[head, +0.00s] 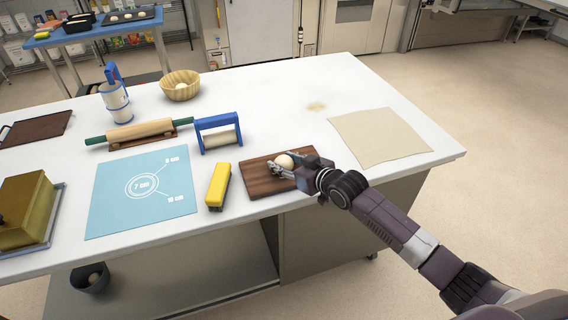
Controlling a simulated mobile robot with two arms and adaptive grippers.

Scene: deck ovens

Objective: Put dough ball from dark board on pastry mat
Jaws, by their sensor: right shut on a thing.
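A pale dough ball (284,161) is at the dark board (258,181) near the table's front edge. My right gripper (283,167) is shut on the dough ball, at the board's right part. I cannot tell whether the ball is still touching the board. The pastry mat (140,190) is light blue, with a white circle and "7 cm" printed on it. It lies flat to the left of the board and its surface is bare. My left gripper is not in view.
A yellow tool (218,186) lies between the mat and the board. Behind are a blue-handled roller (219,134), a rolling pin (140,132), a blue-and-white canister (116,97) and a bowl (180,86). A beige cloth (379,137) lies at right. A gold box (25,209) stands at left.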

